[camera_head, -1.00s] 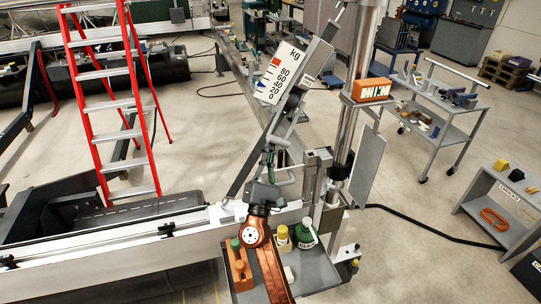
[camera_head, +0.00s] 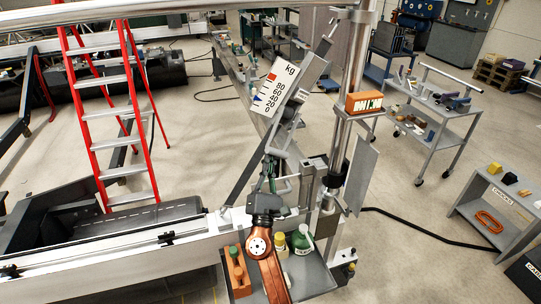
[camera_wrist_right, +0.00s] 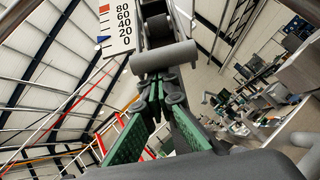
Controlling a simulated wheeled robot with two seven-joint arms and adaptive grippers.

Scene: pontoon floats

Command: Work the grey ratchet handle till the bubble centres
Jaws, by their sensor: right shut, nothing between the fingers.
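The grey ratchet handle (camera_head: 281,152) hangs below the kg scale plate (camera_head: 276,88) beside the upright column. In the right wrist view a grey cylindrical grip (camera_wrist_right: 165,56) lies across the picture, just beyond my fingertips. My right gripper (camera_head: 268,180) is below the handle in the head view. Its green-padded fingers (camera_wrist_right: 160,88) are shut at the tips with nothing between them; whether they touch the grip I cannot tell. An orange level block (camera_head: 364,102) with a pale, dark-marked window sits on a bracket; its bubble is too small to read. My left gripper is not in view.
A grey tray (camera_head: 318,278) with bottles and an orange block stands close by my right forearm. A red ladder (camera_head: 110,120) stands left, a trolley (camera_head: 440,110) and a low shelf (camera_head: 505,210) right. A black cable crosses the floor.

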